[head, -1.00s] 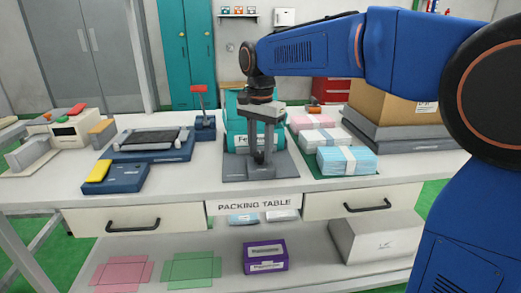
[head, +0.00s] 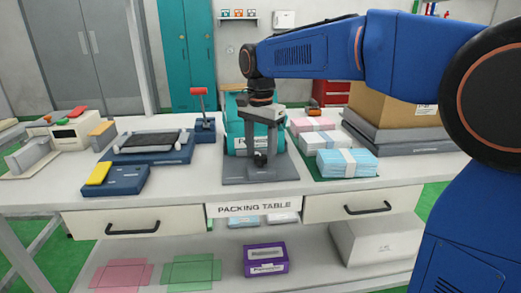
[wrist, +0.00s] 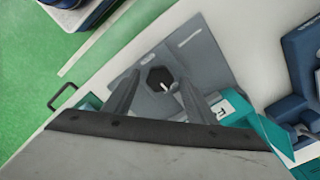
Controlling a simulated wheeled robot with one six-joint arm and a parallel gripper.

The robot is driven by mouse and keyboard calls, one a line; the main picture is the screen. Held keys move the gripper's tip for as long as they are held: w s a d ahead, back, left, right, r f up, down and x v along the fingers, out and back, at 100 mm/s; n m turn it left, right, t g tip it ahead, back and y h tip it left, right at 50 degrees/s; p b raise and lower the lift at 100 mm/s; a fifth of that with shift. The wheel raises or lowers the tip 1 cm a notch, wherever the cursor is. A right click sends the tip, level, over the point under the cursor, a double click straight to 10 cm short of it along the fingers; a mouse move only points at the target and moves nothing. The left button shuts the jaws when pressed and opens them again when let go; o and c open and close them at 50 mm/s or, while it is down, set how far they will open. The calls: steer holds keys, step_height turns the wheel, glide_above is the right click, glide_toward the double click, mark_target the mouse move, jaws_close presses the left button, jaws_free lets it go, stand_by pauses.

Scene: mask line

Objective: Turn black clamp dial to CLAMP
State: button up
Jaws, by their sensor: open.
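The black clamp dial (wrist: 155,78) sits on a grey plate (wrist: 205,50) in the wrist view, with a small pale mark on its face. In the head view the dial (head: 260,159) is a small dark knob low on the grey fixture (head: 262,174), partly hard to make out. My gripper (wrist: 159,87) is open, with one finger on each side of the dial in the wrist view. I cannot tell whether the fingers touch it. In the head view my gripper (head: 263,140) points down over the fixture. The plate's lettering is too small to read.
Teal boxes (head: 240,133) stand just behind the fixture. Bundles of blue masks (head: 347,161) lie to the right and a blue device with a yellow part (head: 113,180) to the left. A red-topped lever (head: 203,113) stands at back left. Bare table lies between them.

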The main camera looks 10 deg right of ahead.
mark_target(261, 157)
steer(key=shift+r, duration=0.1)
step_height(261, 157, up, 17)
stand_by(0.6)
steer(key=shift+r, duration=0.1)
steer(key=s+d+f+n+t, duration=0.1)
steer(key=s+d+f+n, duration=0.2)
steer(key=s+d+f, duration=0.3)
steer(key=s+d+f+n+t, duration=0.2)
steer(key=s+d+f, duration=0.5)
steer(key=s+f, duration=0.6)
steer(key=s+d+f+n+t, duration=0.1)
steer(key=s+d+f+n, duration=0.3)
steer(key=s+d+f, duration=0.3)
step_height(261, 157, down, 4)
steer(key=shift+s+d+r+t, duration=0.1)
steer(key=shift+s+d+t, duration=0.25)
steer(key=shift+s, duration=0.9)
